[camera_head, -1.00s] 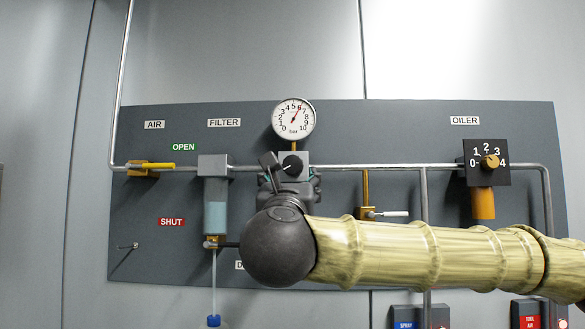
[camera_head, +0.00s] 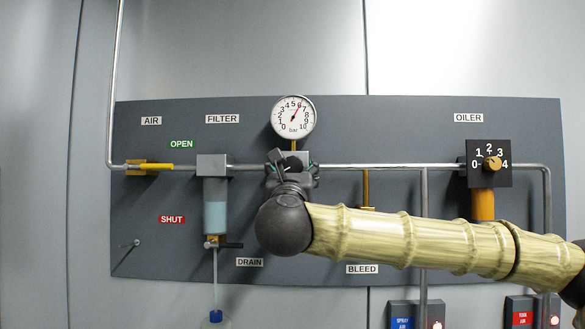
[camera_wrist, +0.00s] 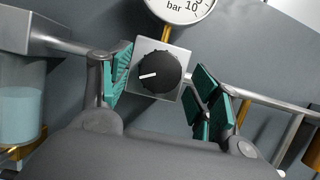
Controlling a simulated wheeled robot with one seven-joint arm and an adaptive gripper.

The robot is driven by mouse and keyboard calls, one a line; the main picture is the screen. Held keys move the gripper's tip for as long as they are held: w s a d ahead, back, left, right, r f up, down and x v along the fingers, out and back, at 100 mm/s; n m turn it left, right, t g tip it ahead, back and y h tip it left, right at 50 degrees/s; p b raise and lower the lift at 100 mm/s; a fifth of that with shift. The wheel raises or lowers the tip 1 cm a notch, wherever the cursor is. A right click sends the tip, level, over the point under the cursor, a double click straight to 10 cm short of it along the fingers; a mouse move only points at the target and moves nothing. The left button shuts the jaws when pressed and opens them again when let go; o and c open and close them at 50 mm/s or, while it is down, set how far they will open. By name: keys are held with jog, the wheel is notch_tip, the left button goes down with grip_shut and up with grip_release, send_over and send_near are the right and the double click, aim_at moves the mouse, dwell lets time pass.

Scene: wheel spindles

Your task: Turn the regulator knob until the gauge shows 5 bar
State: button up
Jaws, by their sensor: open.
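The black regulator knob (camera_head: 291,164) sits on a grey square block in the middle of the panel. In the wrist view the knob (camera_wrist: 160,73) shows a white pointer line aimed left and slightly down. In the wrist view only the gauge's lower part (camera_wrist: 182,8) shows. My gripper (camera_wrist: 160,82) is open, one teal-padded finger on each side of the knob, with gaps visible. In the head view my gripper (camera_head: 290,172) partly covers the regulator.
A filter bowl (camera_head: 216,215) hangs left of my gripper, with a drain valve below. A yellow air lever (camera_head: 154,167) is farther left. The oiler dial (camera_head: 488,163) is at right. A horizontal pipe (camera_head: 390,167) runs past the regulator, above my arm.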

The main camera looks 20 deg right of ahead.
jog(key=c, duration=1)
jog(key=shift+f+n+b, duration=0.1)
jog(key=shift+n+b, duration=0.3)
jog(key=shift+b, duration=0.25)
jog(key=n+y+b, duration=0.1)
jog(key=n+b, duration=0.1)
jog(key=n+y+b, duration=0.1)
jog(key=n, duration=0.2)
jog(key=n+y+b, duration=0.2)
jog(key=n, duration=0.1)
jog(key=shift+s+d+t+b, duration=0.15)
jog(key=shift+d+t+b, duration=0.15)
jog(key=shift+r+n+y, duration=0.25)
jog(key=shift+n+y, duration=0.65)
jog(key=shift+n, duration=0.7)
jog(key=shift+n+b, duration=0.3)
